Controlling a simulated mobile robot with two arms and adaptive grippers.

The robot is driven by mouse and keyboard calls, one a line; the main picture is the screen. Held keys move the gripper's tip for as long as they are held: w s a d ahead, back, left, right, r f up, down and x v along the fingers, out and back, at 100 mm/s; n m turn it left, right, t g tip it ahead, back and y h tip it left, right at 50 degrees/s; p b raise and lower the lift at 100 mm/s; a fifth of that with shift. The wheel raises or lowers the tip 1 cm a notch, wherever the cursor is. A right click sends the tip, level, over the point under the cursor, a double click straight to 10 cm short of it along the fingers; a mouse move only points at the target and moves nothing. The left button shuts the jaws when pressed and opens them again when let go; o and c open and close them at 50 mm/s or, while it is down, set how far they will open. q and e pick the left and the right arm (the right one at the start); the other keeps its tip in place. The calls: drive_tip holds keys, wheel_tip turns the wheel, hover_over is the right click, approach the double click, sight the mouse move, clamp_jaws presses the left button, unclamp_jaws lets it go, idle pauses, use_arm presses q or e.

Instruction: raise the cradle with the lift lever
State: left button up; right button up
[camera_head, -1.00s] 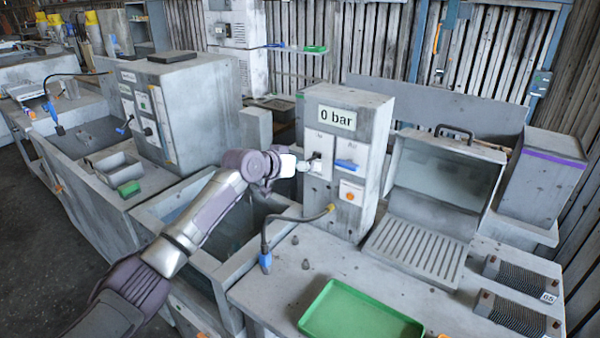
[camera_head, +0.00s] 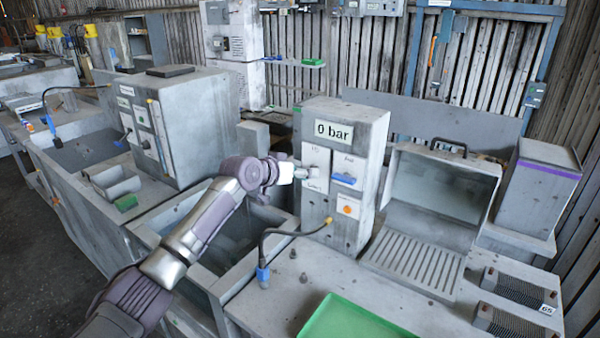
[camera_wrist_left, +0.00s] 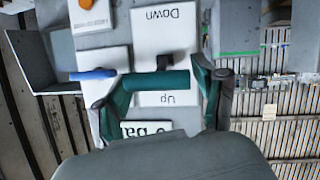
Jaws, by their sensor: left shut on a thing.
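The lift lever's dark handle (camera_wrist_left: 157,81) shows in the wrist view across the white panel, between the labels Down and Up. My left gripper (camera_wrist_left: 160,84) is shut on this handle, one finger at each end. In the head view my left gripper (camera_head: 308,173) is at the left white plate of the grey control cabinet (camera_head: 375,128), which reads 0 bar; it hides the lever there. The tank (camera_head: 200,277) is in front of and left of the cabinet. My arm partly covers it, and I cannot make out the cradle clearly. My right gripper is not in view.
A blue handle (camera_head: 344,179) and an orange button (camera_head: 348,208) are close by on the cabinet. A hose with a blue nozzle (camera_head: 262,275) bends over the bench. A green tray (camera_head: 355,320), an open lidded box (camera_head: 440,190) and finned blocks (camera_head: 515,288) stand right.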

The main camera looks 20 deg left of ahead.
use_arm(q)
drive_tip(key=shift+r, duration=0.3)
idle(0.5)
